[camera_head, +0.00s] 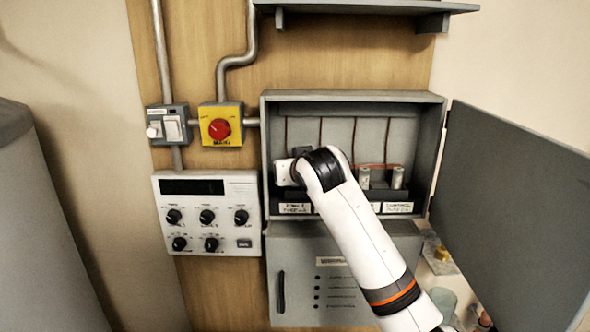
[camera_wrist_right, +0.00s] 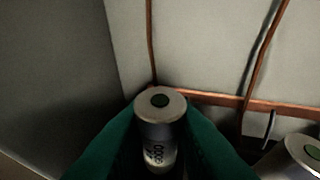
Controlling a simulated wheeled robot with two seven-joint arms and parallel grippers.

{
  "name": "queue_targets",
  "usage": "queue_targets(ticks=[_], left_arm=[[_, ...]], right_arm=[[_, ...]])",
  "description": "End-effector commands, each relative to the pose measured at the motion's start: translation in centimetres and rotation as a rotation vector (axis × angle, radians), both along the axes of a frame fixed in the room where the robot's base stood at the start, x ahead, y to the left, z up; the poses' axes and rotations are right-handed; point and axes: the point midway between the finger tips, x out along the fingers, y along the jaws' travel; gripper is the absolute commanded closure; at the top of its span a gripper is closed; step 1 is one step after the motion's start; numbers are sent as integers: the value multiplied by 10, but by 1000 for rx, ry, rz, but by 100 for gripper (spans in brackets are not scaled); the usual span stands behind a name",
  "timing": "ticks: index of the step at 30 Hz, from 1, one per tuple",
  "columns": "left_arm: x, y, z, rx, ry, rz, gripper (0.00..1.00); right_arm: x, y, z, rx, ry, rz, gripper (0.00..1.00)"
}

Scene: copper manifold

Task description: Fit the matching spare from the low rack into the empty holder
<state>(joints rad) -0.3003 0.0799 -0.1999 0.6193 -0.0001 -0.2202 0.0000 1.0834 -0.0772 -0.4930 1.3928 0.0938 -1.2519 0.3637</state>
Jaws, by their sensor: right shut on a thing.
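My right gripper (camera_wrist_right: 160,140) has its green fingers shut on a pale grey cylinder (camera_wrist_right: 159,106) with a dark green dot on its top and dark markings on its side. The cylinder looks upright, inside the open grey box (camera_head: 354,98). In the head view my right arm reaches into the box's left part, and its wrist hides the gripper's tips and the holder there. Two similar cylinders (camera_head: 364,177) (camera_head: 397,177) stand in the box to the right of my arm. I cannot tell whether the held cylinder is seated. My left gripper is not in view.
The box's door (camera_head: 515,205) stands open to the right. White labels (camera_head: 397,207) run along the box's front. A red knob on a yellow switch (camera_head: 219,128) and a control panel (camera_head: 206,213) are left. A shelf (camera_head: 365,8) is above. Small objects (camera_head: 442,254) show low right.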

Motion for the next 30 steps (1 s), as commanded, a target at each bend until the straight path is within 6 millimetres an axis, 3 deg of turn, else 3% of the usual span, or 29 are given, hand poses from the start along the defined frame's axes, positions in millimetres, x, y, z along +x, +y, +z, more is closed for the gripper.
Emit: queue_targets(ticks=[24, 25, 29, 30], left_arm=[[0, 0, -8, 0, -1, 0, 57], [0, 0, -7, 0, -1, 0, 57], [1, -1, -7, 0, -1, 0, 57], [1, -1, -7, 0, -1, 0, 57]], right_arm=[[0, 0, -17, 0, 0, 0, 100], [0, 0, -16, 0, 0, 0, 74], [0, 0, -16, 0, 0, 0, 53], [0, 0, -16, 0, 0, 0, 53]])
